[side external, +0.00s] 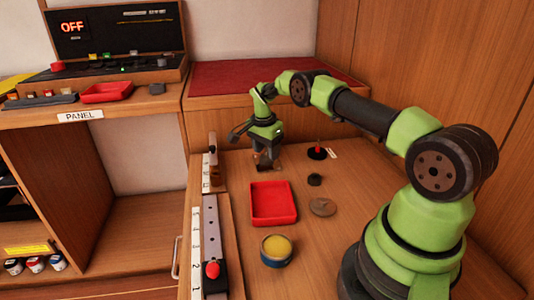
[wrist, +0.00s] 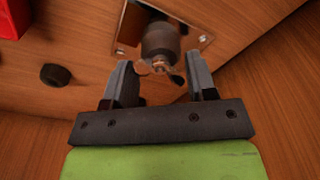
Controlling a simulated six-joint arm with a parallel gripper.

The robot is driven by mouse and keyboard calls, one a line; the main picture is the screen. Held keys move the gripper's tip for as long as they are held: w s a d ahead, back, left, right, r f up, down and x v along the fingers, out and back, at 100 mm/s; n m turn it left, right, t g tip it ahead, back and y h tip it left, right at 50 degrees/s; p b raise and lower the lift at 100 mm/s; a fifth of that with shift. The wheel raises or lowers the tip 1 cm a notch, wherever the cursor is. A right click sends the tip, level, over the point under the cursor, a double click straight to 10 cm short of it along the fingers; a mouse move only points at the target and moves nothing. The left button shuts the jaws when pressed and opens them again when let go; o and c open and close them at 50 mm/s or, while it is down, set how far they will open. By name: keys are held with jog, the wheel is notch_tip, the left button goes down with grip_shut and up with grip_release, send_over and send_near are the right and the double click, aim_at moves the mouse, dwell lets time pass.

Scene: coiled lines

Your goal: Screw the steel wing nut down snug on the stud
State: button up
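My gripper (wrist: 160,80) is open in the wrist view, its two fingers well apart. Just beyond the fingertips, roughly centred between them, is a dark grey rounded post (wrist: 160,42) on a metal plate (wrist: 192,42) with screws. A small shiny piece (wrist: 160,66) shows at the post's near end; it may be the wing nut on the stud, but its shape is too small to tell. I see no finger touching it. In the side external view my gripper (side external: 266,160) points down over the far part of the bench and hides most of the plate and post.
A red tray (side external: 272,222) and a yellow-topped tin (side external: 277,251) stand nearer the camera. A black knob (side external: 315,180), a flat disc (side external: 322,207) and a black round base (side external: 317,154) with a red peg lie to the right. A numbered rail (side external: 211,230) runs along the left edge.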

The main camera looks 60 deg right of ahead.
jog(key=o, duration=0.6)
jog(key=shift+r, duration=2.55)
jog(key=a+r+n+t, duration=0.1)
jog(key=a+r+n, duration=0.15)
jog(key=r, duration=0.65)
jog(key=a+r+n+t, duration=0.1)
jog(key=a+r, duration=0.3)
jog(key=r, duration=0.5)
jog(key=s+a+r+n+t, duration=0.1)
jog(key=s+a+r+n, duration=0.3)
jog(key=s+a+r, duration=0.25)
jog(key=s+a+n+t+y, duration=0.1)
jog(key=s+a+n, duration=0.1)
jog(key=s+a, duration=0.2)
jog(key=s+a+n+t+y, duration=0.1)
jog(key=s+a+n+t, duration=0.1)
jog(key=s, duration=0.6)
jog(key=s+a+f+n+t+y, duration=0.1)
jog(key=s+a+n, duration=0.3)
jog(key=s, duration=0.3)
jog(key=shift+s+a, duration=0.1)
jog(key=shift+a, duration=0.8)
